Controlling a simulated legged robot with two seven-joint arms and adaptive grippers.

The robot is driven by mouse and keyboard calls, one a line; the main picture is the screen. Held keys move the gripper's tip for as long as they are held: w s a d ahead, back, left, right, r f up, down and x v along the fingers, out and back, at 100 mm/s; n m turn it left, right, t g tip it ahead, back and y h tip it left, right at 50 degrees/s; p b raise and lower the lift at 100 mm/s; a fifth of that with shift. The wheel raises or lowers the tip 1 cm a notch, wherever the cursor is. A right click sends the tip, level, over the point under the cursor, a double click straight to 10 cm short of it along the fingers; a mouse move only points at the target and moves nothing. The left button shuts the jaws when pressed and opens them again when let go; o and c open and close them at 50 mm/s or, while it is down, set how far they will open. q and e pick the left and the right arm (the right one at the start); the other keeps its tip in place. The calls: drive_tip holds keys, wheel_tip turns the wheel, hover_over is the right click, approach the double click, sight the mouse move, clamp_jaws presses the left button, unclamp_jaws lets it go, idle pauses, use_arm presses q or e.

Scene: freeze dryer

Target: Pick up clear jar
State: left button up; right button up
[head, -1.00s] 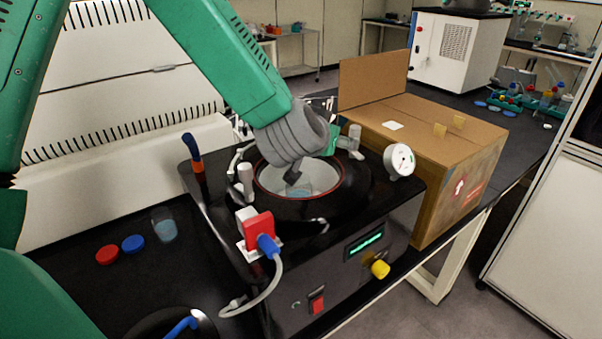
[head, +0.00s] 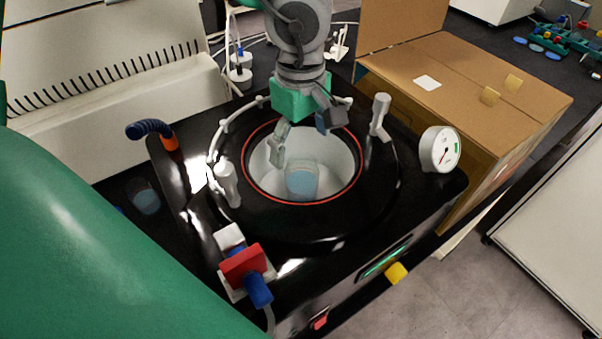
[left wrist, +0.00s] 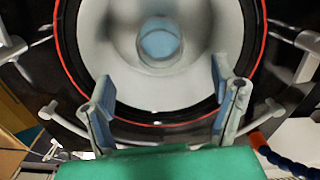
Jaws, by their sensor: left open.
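A clear jar (head: 302,178) with pale blue contents stands inside the round white chamber (head: 342,165) of the freeze dryer. My left gripper (head: 303,136) is over the chamber opening, its fingers spread apart and empty. The jar stands below the fingers, and I see no contact. In the left wrist view the jar (left wrist: 160,42) shows beyond and between the open fingertips of the left gripper (left wrist: 163,85). A second clear jar (head: 146,201) with blue contents stands on the dark bench left of the machine. My right gripper is not in view.
A red rim (head: 268,188) rings the opening. Grey upright handles (head: 228,185) and a round gauge (head: 440,148) stand around it. A red-and-blue valve (head: 245,267) is at the front left. An open cardboard box (head: 460,80) stands close on the right.

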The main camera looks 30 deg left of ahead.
sight(304, 161)
use_arm(q)
wheel_tip(304, 161, down, 3)
drive_tip(key=shift+w+f, duration=0.1)
drive_tip(key=shift+f, duration=0.45)
drive_tip(key=shift+d+f+b, duration=0.25)
drive_tip(key=shift+f+b, duration=0.05)
drive_tip(key=shift+f, duration=0.2)
drive_tip(key=f, duration=0.3)
drive_tip(key=shift+s+f+b, duration=0.2)
drive_tip(key=shift+f+b, duration=0.1)
drive_tip(key=shift+b, duration=0.05)
drive_tip(key=shift+w+f, duration=0.1)
drive_tip(key=shift+f, duration=0.3)
drive_tip(key=shift+a, duration=0.1)
drive_tip(key=shift+c, duration=0.5)
